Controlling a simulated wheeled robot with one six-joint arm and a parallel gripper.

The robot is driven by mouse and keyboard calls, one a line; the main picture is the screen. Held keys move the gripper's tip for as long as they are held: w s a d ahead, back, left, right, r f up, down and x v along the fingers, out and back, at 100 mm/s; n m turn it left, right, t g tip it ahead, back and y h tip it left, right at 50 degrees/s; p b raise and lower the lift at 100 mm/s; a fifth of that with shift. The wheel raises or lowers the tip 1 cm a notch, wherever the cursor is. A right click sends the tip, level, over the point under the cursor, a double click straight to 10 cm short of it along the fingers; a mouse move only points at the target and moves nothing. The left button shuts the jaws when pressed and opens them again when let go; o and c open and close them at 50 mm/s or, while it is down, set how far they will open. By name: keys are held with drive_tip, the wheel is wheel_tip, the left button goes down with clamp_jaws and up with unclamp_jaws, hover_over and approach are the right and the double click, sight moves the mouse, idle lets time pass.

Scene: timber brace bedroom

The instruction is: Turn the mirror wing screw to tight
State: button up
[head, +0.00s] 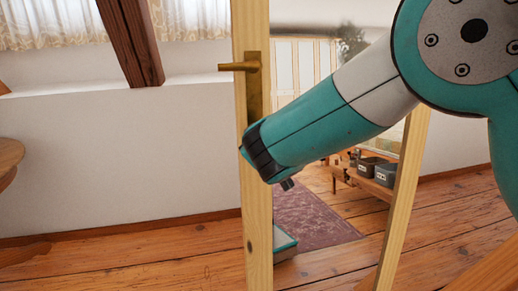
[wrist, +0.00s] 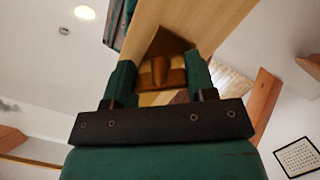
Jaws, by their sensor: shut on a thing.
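The brass wing screw (wrist: 162,72) shows in the wrist view between the two green fingers of my gripper (wrist: 160,64), against the pale wooden mirror frame (wrist: 185,22). The gripper is shut on it. In the head view my arm reaches in from the right, and its dark end covers part of the frame's left post (head: 258,235); the fingertips are hidden there. A brass fitting with a lever pointing left (head: 240,66) shows on that post just above my gripper. I cannot tell from the picture how tight the screw is.
The mirror glass (head: 310,225) reflects a rug, floor and shelf with grey boxes. A dark timber brace (head: 132,40) stands at upper left, and a round wooden table edge (head: 8,160) at far left. The floor (head: 130,262) left of the mirror looks clear.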

drive_tip(key=m+b, duration=0.4)
drive_tip(key=shift+f+m, duration=0.2)
drive_tip(key=shift+m, duration=0.2)
drive_tip(key=shift+g+y, duration=0.3)
drive_tip(key=shift+y, duration=0.1)
drive_tip(key=o, duration=0.9)
drive_tip(key=shift+r, duration=0.1)
drive_tip(key=shift+o, duration=0.2)
drive_tip(key=v, duration=1.7)
drive_tip(key=shift+s, duration=0.25)
